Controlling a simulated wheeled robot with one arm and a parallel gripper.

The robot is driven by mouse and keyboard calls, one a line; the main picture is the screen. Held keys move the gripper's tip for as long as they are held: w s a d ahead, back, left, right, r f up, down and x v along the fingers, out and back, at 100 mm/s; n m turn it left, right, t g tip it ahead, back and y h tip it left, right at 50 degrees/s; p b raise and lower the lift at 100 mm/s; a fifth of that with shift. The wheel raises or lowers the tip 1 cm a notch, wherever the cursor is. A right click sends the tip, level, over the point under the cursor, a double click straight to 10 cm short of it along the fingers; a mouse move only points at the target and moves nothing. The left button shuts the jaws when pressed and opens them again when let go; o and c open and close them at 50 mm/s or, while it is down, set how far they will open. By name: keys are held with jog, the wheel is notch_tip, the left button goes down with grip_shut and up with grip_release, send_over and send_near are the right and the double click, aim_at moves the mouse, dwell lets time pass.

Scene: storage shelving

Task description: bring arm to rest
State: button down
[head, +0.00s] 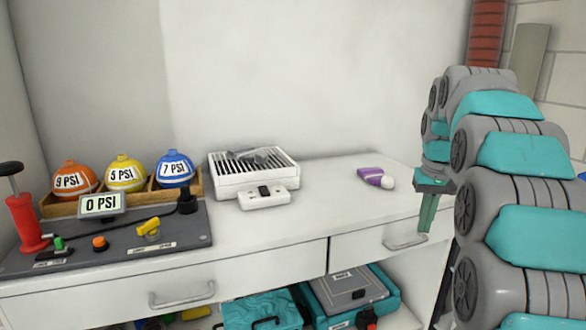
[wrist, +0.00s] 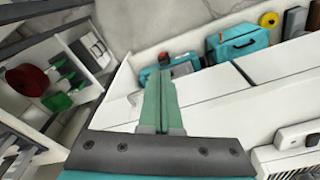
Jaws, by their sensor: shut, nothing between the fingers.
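My gripper (head: 428,212) is at the right in the head view, at the end of my grey and teal arm. Its green fingers point down in front of the right part of the white counter (head: 330,215), near a drawer handle. In the wrist view the fingers (wrist: 160,92) are together with nothing between them. The arm hides part of the counter's right end.
A purple and white object (head: 376,177) lies on the counter left of my gripper. A white vented box (head: 252,178), a pressure panel (head: 125,240) and several labelled balls stand further left. Teal cases (head: 262,312) sit below the drawers. The counter's middle is clear.

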jog(key=s+a+f+g, duration=0.1)
jog(key=s+a+f, duration=0.3)
jog(key=s, duration=0.8)
jog(key=s+a+f+n+g, duration=0.1)
jog(key=s+a+f, duration=0.4)
jog(key=s, duration=0.8)
jog(key=s+a+f+g, duration=0.1)
jog(key=s+a+f, duration=0.3)
jog(key=s+f, duration=0.4)
jog(key=s, duration=0.5)
jog(key=shift+a+f+n, duration=0.15)
jog(key=shift+a+n, duration=0.25)
